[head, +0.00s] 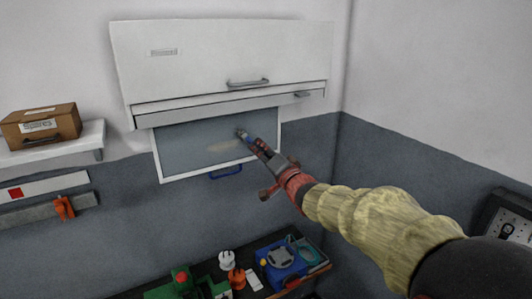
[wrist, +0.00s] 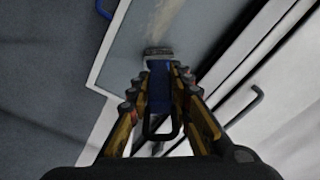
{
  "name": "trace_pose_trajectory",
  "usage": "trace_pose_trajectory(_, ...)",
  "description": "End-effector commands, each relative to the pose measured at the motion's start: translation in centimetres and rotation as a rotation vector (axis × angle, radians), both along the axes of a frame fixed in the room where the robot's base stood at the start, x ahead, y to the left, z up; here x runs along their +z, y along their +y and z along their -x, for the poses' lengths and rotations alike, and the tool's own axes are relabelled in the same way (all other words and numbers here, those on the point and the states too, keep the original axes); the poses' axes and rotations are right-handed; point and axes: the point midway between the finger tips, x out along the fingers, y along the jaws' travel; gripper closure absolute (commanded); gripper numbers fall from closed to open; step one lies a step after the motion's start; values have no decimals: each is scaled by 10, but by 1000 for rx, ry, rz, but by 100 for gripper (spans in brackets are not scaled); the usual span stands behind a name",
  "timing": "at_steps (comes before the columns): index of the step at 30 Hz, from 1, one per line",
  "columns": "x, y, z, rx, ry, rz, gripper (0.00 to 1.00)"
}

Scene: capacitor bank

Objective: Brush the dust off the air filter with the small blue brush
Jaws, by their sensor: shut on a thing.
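The air filter (head: 190,146) is a grey panel in a white frame below the white cabinet, with a blue handle (head: 226,172) on its lower edge. A pale dusty streak shows on it near the brush. My gripper (head: 256,146) is in front of the filter's right part, shut on the small blue brush (wrist: 158,90). In the wrist view the brush lies between my gripper's fingers (wrist: 160,85), with its bristle end (wrist: 158,52) at the grey panel. I cannot tell for sure whether the bristles touch the panel. The filter also shows in the wrist view (wrist: 185,22).
The white cabinet (head: 215,55) with a grey handle overhangs the filter. A bench below holds a blue toolbox (head: 280,258), a green item (head: 170,288) and small orange and white things.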

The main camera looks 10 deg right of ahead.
Motion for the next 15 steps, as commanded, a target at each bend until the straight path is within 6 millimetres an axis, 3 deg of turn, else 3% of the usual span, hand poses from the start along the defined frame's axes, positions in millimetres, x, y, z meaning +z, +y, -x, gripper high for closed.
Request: trace_pose_trajectory(15, 0, 10, 3, 4, -4, 0, 100)
